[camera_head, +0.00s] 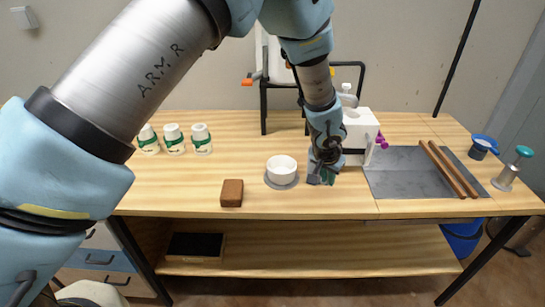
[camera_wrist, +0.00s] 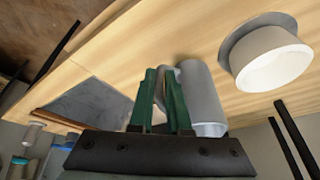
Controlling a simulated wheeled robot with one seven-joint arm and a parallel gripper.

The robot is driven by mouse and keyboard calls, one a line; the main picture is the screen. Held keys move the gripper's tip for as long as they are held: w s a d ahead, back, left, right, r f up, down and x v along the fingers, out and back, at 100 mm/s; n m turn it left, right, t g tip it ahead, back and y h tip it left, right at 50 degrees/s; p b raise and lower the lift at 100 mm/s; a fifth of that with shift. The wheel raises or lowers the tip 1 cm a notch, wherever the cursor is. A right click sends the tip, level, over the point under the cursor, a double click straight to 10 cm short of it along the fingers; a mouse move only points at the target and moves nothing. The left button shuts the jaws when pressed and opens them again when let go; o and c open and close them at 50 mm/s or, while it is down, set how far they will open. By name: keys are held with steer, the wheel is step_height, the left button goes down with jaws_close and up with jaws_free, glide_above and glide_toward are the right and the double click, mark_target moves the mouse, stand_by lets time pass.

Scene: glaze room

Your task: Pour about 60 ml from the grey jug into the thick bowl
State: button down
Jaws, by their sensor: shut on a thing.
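The grey jug (camera_wrist: 203,95) shows in the wrist view, with its mouth towards the bottom of that picture. It looks about upright. My gripper (camera_wrist: 160,72) is shut on its handle, with one green finger on each side. In the head view my gripper (camera_head: 322,178) is low over the table, just right of the bowl, and mostly hides the jug. I cannot tell whether the jug touches the table. The thick white bowl (camera_head: 282,166) stands on a round grey base (camera_head: 281,183); it also shows in the wrist view (camera_wrist: 272,62), apart from the jug. The jug's contents are not visible.
A brown block (camera_head: 232,193) lies left of the bowl. Several white bottles with green bands (camera_head: 174,140) stand at the back left. A white device (camera_head: 358,135) stands behind my gripper. A grey slab (camera_head: 400,180) with two wooden rods (camera_head: 447,168) and a blue cup (camera_head: 481,148) are at right.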

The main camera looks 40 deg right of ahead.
steer(key=shift+w, duration=0.35)
steer(key=shift+r, duration=0.1)
steer(key=shift+w+a+r+n+g+h+p, duration=0.3)
steer(key=shift+w+a+r+g+h+p, duration=0.25)
steer(key=shift+p, duration=0.45)
steer(key=w+a+r+n+g+h+b, duration=0.2)
steer(key=w+a+r+g+h+b, duration=0.1)
steer(key=g+h, duration=0.3)
steer(key=shift+w+a+r+h+b, duration=0.25)
steer(key=shift+w+r+h+b, duration=0.2)
steer(key=shift+w+r+h, duration=0.15)
steer(key=shift+a+r+g+h+b, duration=0.1)
steer(key=shift+r+g+h+b, duration=0.15)
steer(key=shift+g+b, duration=0.35)
